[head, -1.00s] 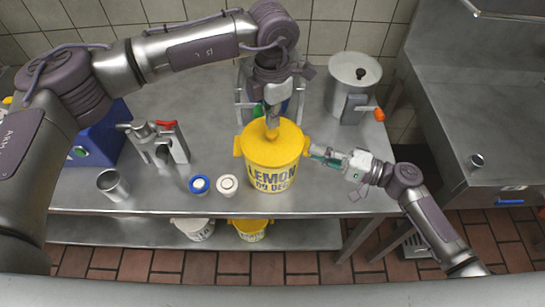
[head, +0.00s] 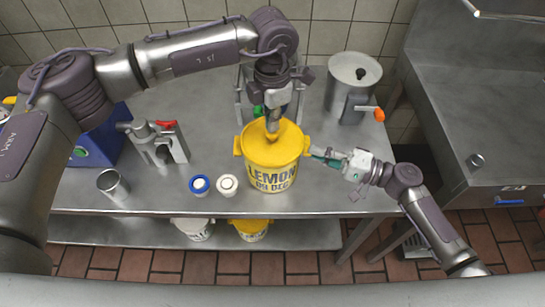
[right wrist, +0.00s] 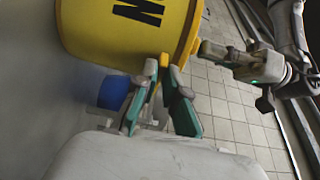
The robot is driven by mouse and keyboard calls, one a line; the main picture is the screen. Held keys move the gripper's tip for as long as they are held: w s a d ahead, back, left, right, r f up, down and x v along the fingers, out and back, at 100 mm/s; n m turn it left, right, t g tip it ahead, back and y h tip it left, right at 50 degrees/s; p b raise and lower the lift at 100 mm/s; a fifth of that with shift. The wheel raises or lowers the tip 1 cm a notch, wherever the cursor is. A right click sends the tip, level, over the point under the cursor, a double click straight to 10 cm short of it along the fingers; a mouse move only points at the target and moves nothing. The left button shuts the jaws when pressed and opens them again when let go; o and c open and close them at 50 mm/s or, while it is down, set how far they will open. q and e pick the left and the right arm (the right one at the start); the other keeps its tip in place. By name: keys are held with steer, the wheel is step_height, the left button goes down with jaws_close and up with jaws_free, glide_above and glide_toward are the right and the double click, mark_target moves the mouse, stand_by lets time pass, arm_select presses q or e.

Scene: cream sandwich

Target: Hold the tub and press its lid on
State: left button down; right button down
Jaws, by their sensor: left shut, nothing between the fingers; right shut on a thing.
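The yellow tub (head: 272,178), marked LEMON, stands upright near the front edge of the steel table. Its yellow lid (head: 258,150) covers the top; I cannot tell whether it is fully seated all round. My left gripper (head: 272,126) is shut and empty, pointing down at the lid's middle, and appears to touch it. In the right wrist view the left gripper (right wrist: 203,47) shows beside the lid's rim. My right gripper (head: 316,152) is shut on the tub's right side lug. In the right wrist view its fingers (right wrist: 158,92) close on this yellow lug (right wrist: 164,60).
Two small tubs, one blue-rimmed (head: 200,185) and one white (head: 227,184), stand left of the yellow tub. A metal cup (head: 112,184) and a red-handled device (head: 160,143) are further left. More tubs (head: 248,229) sit on the lower shelf.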

arm_select(q)
steer(key=shift+s+f, duration=0.1)
steer(key=shift+f, duration=0.45)
arm_select(e)
steer(key=shift+f, duration=0.1)
stand_by(1.2)
arm_select(q)
steer(key=shift+r, duration=0.1)
steer(key=shift+r, duration=3.55)
arm_select(e)
steer(key=c, duration=1.2)
jaws_free()
